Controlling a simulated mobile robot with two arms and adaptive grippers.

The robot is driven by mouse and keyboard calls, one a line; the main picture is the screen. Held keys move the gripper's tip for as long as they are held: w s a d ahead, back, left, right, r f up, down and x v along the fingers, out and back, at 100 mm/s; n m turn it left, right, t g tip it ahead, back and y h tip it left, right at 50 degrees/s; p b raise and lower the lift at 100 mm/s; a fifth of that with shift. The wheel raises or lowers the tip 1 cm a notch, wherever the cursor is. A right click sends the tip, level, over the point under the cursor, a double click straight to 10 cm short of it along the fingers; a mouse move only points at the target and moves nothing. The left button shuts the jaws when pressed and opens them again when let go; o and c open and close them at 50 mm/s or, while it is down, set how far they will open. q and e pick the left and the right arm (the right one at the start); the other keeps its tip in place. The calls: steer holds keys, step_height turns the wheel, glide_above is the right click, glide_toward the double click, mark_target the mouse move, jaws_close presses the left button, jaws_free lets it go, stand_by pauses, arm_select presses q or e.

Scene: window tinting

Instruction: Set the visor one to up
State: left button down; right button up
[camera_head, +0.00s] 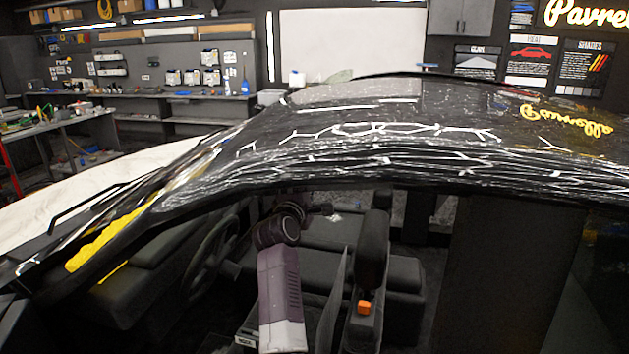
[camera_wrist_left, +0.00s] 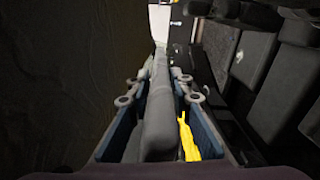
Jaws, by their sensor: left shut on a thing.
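The sun visor (camera_wrist_left: 157,110) is a long dark grey padded bar running up the middle of the left wrist view. My left gripper (camera_wrist_left: 158,90) is shut on it, with one blue-padded finger on each side. In the head view my left arm reaches up inside the car through the side opening, and its wrist is just under the roof edge. The visor and the fingertips cannot be made out there behind the roof edge. I cannot tell the visor's angle for sure. My right gripper is not in view.
The shiny black car roof (camera_head: 400,130) and its front pillar close in above and left of my arm. Inside are the steering wheel (camera_head: 212,252) and a dark seat (camera_head: 370,255) with an orange buckle (camera_head: 364,307). A yellow strip (camera_head: 105,240) lies along the windscreen.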

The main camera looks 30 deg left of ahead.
arm_select(q)
steer(key=c, duration=1.9)
jaws_free()
steer(key=shift+a+f, duration=0.1)
steer(key=shift+f, duration=0.25)
steer(key=shift+c, duration=0.2)
steer(key=shift+o, duration=0.5)
steer(key=shift+a+r, duration=0.1)
steer(key=shift+a, duration=0.1)
steer(key=shift+s+d, duration=0.1)
steer(key=shift+s, duration=0.1)
steer(key=shift+v, duration=3.55)
steer(key=shift+c, duration=0.2)
